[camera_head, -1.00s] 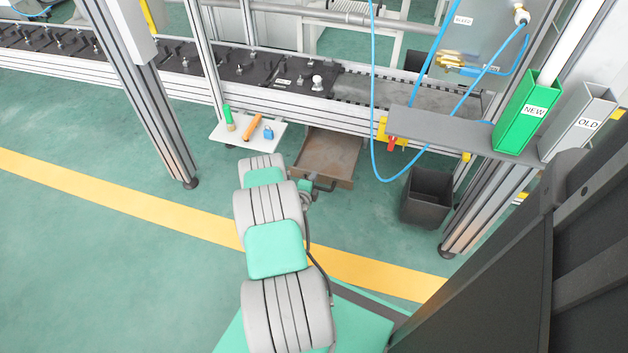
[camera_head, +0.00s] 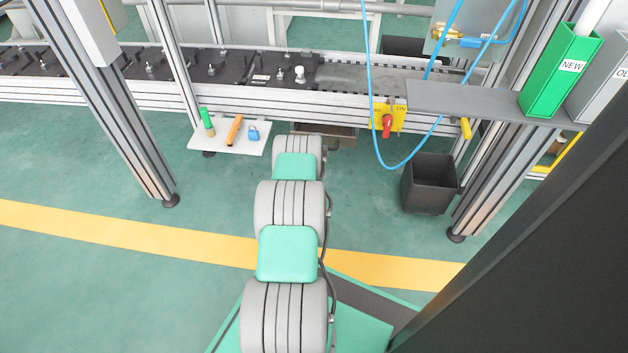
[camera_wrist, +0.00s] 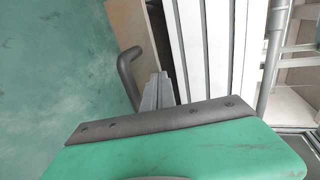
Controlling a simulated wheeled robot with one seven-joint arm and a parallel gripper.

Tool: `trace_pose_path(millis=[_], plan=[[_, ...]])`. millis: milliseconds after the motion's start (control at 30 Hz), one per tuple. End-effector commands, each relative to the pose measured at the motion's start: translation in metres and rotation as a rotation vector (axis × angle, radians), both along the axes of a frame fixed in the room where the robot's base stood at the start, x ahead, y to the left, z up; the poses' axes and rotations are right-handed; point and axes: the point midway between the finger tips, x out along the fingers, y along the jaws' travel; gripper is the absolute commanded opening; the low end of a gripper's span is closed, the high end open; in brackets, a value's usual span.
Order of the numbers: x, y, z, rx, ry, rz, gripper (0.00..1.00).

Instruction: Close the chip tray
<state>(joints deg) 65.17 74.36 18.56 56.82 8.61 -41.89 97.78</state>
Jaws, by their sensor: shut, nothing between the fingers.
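The brown chip tray (camera_head: 338,138) sits under the conveyor line, with only a short front part showing beyond the line's edge in the head view. My arm hides part of it. In the wrist view, a tan-brown face of the tray (camera_wrist: 135,22) is at the top, with a grey bent handle (camera_wrist: 127,68) standing out from it. My gripper (camera_wrist: 157,88) is shut and empty, close beside the handle; I cannot tell whether it touches. In the head view my gripper is hidden behind my arm.
A black bin (camera_head: 428,183) is on the floor to the right. A blue hose (camera_head: 371,120) hangs nearby. The green floor in front is mostly clear.

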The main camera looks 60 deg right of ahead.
Motion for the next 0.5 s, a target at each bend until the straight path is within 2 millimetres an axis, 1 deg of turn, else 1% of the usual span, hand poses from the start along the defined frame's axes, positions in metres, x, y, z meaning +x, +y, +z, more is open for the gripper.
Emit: trace_pose_path(millis=[100, 367, 433, 500], plan=[[0.004, 0.001, 0.0, 0.0, -0.001, 0.005, 0.0], [0.002, 0.001, 0.0, 0.001, 0.0, 0.003, 0.0], [0.001, 0.003, 0.001, 0.002, 0.001, 0.002, 0.0], [0.0, 0.011, 0.003, 0.004, 0.003, 0.003, 0.0]])
